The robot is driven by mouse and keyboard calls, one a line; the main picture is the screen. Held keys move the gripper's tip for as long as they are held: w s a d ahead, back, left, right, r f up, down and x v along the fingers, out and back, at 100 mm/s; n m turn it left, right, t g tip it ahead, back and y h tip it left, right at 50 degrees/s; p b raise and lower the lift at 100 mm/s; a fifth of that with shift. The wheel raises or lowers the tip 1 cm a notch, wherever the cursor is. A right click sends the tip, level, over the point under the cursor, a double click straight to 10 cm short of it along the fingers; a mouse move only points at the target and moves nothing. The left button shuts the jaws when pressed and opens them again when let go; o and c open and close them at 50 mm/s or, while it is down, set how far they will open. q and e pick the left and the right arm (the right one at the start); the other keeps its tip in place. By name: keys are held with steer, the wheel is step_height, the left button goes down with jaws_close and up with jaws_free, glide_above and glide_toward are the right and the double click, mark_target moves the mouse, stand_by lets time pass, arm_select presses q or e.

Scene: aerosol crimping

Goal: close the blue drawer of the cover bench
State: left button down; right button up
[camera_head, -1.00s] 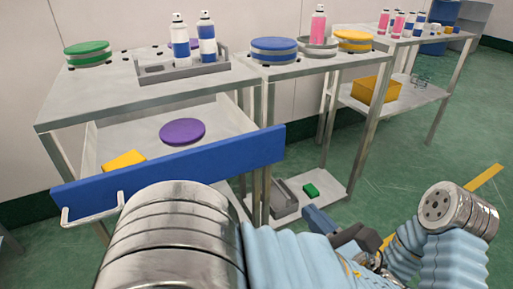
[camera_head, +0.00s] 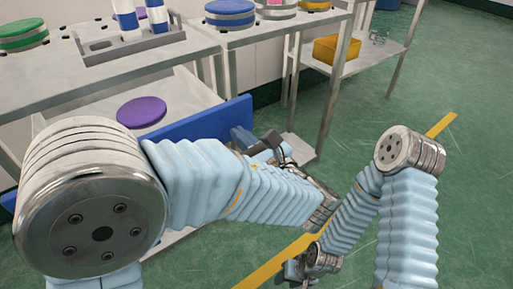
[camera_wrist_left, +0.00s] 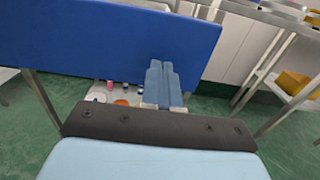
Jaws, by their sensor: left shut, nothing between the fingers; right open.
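The blue drawer (camera_head: 205,119) of the cover bench (camera_head: 90,78) stands pulled out. A purple disc (camera_head: 141,111) lies inside it. My left arm hides much of its front, and the handle is not visible. In the left wrist view the blue front (camera_wrist_left: 110,45) spans the upper left. My left gripper (camera_head: 240,138) is at the right end of the drawer front, its fingers shut and empty. In the wrist view the fingers (camera_wrist_left: 163,82) overlap the front's lower right part; I cannot tell whether they touch it. My right gripper (camera_head: 292,271) is low at the bottom edge, open, its fingers barely visible.
A green disc (camera_head: 22,34), a grey rack (camera_head: 130,42) with cans and a blue disc (camera_head: 230,10) are on the bench tops. A yellow bin (camera_head: 336,48) sits on a shelf behind. The green floor at right is clear.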

mark_target(191, 99)
arm_select(q)
steer(key=shift+w+a, duration=0.45)
steer(key=shift+w, duration=0.15)
steer(key=p+x, duration=0.2)
steer(key=x, duration=2.1)
steer(key=shift+w+a+f, duration=0.1)
steer(key=shift+w+a, duration=0.05)
steer(key=shift+w, duration=0.05)
steer(key=shift+w+a+r, duration=0.1)
steer(key=shift+a+r, duration=0.1)
steer(key=shift+r, duration=0.05)
